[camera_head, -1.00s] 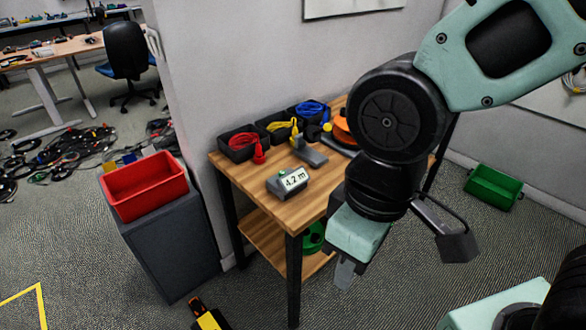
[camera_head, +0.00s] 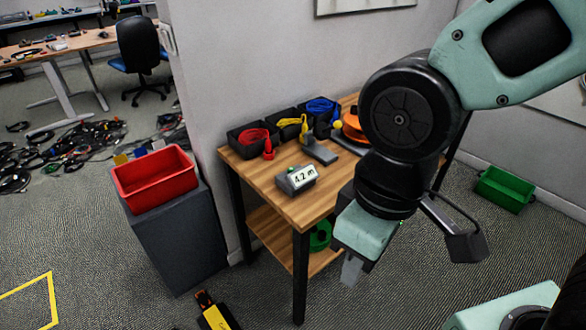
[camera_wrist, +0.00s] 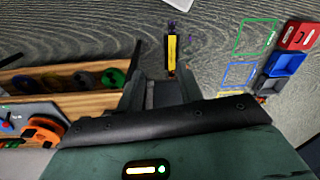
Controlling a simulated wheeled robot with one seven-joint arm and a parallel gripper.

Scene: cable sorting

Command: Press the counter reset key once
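The counter, a small grey box with a white "4.2 m" display (camera_head: 303,177), stands on the wooden table (camera_head: 262,182) near its front left part. A small green key (camera_head: 292,169) shows on top of it, too small to make out well. My gripper (camera_head: 352,271) points down in front of the table's right part, to the right of the counter and away from it. In the wrist view my gripper (camera_wrist: 163,88) shows two fingers apart with nothing held between them. The counter does not show clearly in the wrist view.
Black bins with red (camera_head: 254,137), yellow (camera_head: 290,128) and blue (camera_head: 322,107) cables stand along the table's back edge. An orange reel (camera_head: 354,126) is near my arm. A red bin (camera_head: 154,180) sits on a grey cabinet left of the table. A yellow-black thing (camera_head: 215,317) lies on the floor.

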